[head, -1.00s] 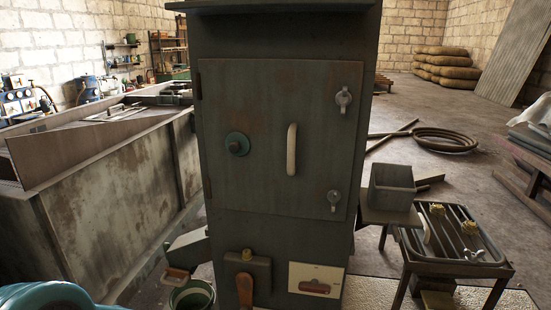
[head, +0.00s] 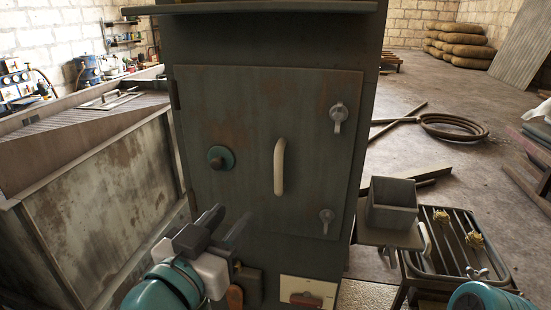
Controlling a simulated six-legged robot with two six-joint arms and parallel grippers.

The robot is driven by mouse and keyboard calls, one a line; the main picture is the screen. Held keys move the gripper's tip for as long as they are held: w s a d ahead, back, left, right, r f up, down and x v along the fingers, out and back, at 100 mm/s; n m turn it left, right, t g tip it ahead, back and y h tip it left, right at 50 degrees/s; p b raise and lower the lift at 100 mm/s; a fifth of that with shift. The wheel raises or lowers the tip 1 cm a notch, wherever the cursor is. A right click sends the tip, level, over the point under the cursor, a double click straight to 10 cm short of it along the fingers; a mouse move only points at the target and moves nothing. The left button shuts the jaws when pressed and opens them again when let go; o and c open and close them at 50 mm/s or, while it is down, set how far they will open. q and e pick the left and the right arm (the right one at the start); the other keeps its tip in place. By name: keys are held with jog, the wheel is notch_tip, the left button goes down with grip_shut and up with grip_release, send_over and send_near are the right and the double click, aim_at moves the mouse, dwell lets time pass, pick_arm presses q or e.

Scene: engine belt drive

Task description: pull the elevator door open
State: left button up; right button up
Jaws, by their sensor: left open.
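The elevator door (head: 255,120) is a dark metal panel on a tall cabinet in the middle of the head view, and it looks closed. A pale upright handle (head: 279,166) sits right of its middle. Two grey wing latches, an upper one (head: 338,117) and a lower one (head: 327,221), sit along its right edge. A teal round knob (head: 220,158) is on its left part. My left gripper (head: 224,226) is open and empty in front of the door's lower left, below and left of the handle and apart from it. My right gripper is out of view.
A box (head: 391,204) on a small shelf juts out at the cabinet's right, beside a slatted stand (head: 455,245). A large metal bin (head: 100,200) stands close on the left. A red-handled switch plate (head: 307,292) is below the door.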

aim_at(277, 170)
pick_arm(q)
jog(key=shift+h, duration=0.3)
jog(key=p+x, duration=0.1)
jog(key=x, duration=0.4)
jog(key=r+p+x, duration=0.1)
jog(key=x, duration=0.4)
jog(key=d+p+x, duration=0.1)
jog(key=x, duration=0.4)
jog(key=shift+w+d+r, duration=0.1)
jog(key=shift+d+r, duration=0.15)
jog(key=shift+d, duration=0.05)
grip_shut()
